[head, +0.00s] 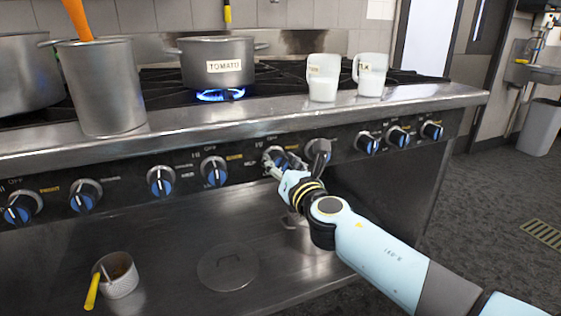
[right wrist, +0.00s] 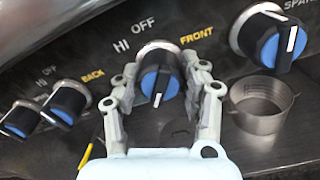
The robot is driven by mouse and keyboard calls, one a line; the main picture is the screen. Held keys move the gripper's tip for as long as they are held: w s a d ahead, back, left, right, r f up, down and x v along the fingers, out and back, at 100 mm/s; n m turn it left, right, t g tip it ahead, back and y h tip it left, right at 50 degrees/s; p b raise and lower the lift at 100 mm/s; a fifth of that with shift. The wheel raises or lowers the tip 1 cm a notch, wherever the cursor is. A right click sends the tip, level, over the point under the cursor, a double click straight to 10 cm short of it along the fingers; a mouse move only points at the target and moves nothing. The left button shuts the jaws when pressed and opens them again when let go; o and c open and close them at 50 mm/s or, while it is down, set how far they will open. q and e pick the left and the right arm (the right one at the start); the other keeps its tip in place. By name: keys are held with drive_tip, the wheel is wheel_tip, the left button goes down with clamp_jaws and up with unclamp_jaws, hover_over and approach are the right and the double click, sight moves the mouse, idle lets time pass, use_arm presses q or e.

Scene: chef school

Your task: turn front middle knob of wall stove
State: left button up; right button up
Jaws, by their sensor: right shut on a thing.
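The wall stove (head: 240,150) has a dark front panel with a row of black-and-blue knobs. My right gripper (head: 277,163) reaches the panel near its middle. In the right wrist view the fingers (right wrist: 163,80) stand on both sides of a knob (right wrist: 160,82) beside a yellow FRONT label (right wrist: 196,36), and are shut on it. The knob's ridge stands nearly upright, with its white mark at the lower end. In the head view the gripper partly covers this knob. My left gripper is not in view.
A TOMATO pot (head: 217,65) stands over a blue flame (head: 220,95). Two white mugs (head: 323,78) stand at the stove's front right. A tall pot (head: 100,88) with an orange utensil is at left. A metal cup (right wrist: 262,105) is on the lower shelf. Neighbouring knobs (head: 215,171) are close by.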

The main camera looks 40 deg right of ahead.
drive_tip(key=shift+f+n, duration=0.15)
drive_tip(key=shift+n, duration=1.15)
drive_tip(key=o, duration=1.2)
drive_tip(key=shift+s+p, duration=0.1)
drive_tip(key=shift+p, duration=0.2)
drive_tip(key=v, duration=1.2)
